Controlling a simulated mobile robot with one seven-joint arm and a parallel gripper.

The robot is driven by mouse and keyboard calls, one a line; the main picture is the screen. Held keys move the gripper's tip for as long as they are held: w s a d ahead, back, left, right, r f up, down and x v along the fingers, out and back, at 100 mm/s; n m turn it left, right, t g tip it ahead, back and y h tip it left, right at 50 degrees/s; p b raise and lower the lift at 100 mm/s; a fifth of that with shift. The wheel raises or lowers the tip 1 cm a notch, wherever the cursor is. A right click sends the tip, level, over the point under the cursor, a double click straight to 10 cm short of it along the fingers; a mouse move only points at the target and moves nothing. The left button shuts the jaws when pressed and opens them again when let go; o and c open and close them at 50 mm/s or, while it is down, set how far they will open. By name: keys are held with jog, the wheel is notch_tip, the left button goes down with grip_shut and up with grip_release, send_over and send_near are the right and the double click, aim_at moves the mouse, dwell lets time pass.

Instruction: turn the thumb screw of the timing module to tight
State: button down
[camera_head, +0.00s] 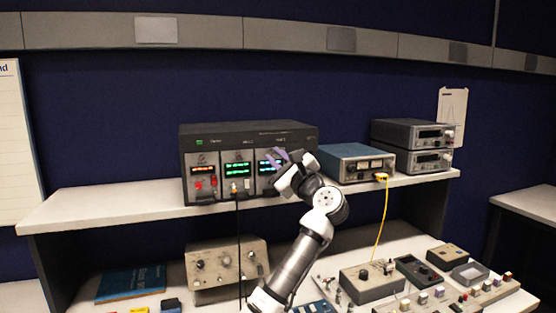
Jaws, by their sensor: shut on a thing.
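The dark instrument rack (250,133) stands on the shelf and holds several front modules with lit displays. The right module (264,165), with a blue-green display, is partly covered by my gripper (277,157); I take it to be the timing module, but its label is too small to read. My gripper reaches up from below right, with its purple-grey fingers at this module's front. It is shut on a small part there, which I take to be the thumb screw. The screw is hidden behind the fingers, so its turn angle does not show.
A black cable (239,240) hangs from the middle module (238,170). Red knobs are on the left module (203,179). A blue-grey instrument (350,161) with a yellow cable (382,220) stands right of my gripper. Boxes and small parts crowd the lower bench.

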jog(key=shift+a+m+t+h, duration=0.1)
jog(key=shift+m+t+h, duration=0.25)
jog(key=shift+m, duration=0.75)
jog(key=shift+m+t+h, duration=0.25)
jog(key=shift+m+t, duration=0.1)
jog(key=shift+m, duration=1.05)
jog(key=c, duration=1.3)
grip_release()
jog(key=shift+c, duration=0.2)
jog(key=shift+s+f, duration=0.1)
jog(key=shift+f, duration=0.05)
jog(key=b+v, duration=0.4)
jog(key=v, duration=0.9)
jog(key=shift+s+b, duration=0.3)
jog(key=shift+b, duration=0.05)
jog(key=shift+f, duration=0.15)
